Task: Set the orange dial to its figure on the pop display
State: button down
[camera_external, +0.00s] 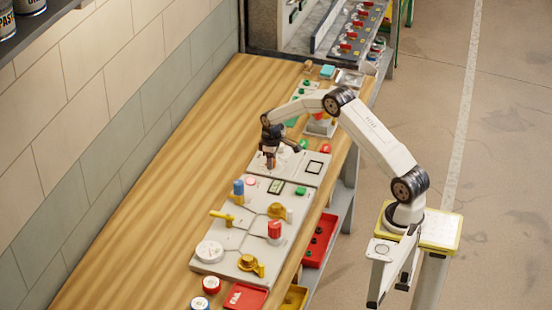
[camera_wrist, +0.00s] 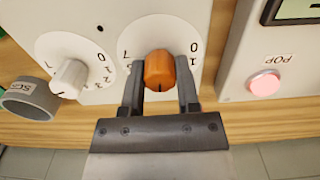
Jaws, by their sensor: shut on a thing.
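The orange dial (camera_wrist: 159,72) is on a pale panel, in the middle of the wrist view. It sits in a white round scale with 0, 1 and 7 readable; other figures are hidden. A small dark mark shows at its lower edge. My gripper (camera_wrist: 160,68) is shut on the dial, one finger on each side. The external view shows a small display (camera_external: 276,186).
A white dial (camera_wrist: 68,78) stands left of the orange one, above a grey round part (camera_wrist: 30,98). A pink button (camera_wrist: 264,84) labelled POP is at the right. Yellow valve parts, a blue-topped part (camera_external: 239,188) and a red-topped part (camera_external: 275,229) crowd the nearer panel.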

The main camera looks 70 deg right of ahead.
jog(key=n, duration=0.4)
jog(key=shift+n, duration=0.3)
dwell(0.3)
jog(key=shift+c, duration=1.6)
grip_release()
jog(key=shift+r, duration=0.1)
jog(key=shift+r, duration=3.85)
jog(key=shift+a, duration=0.15)
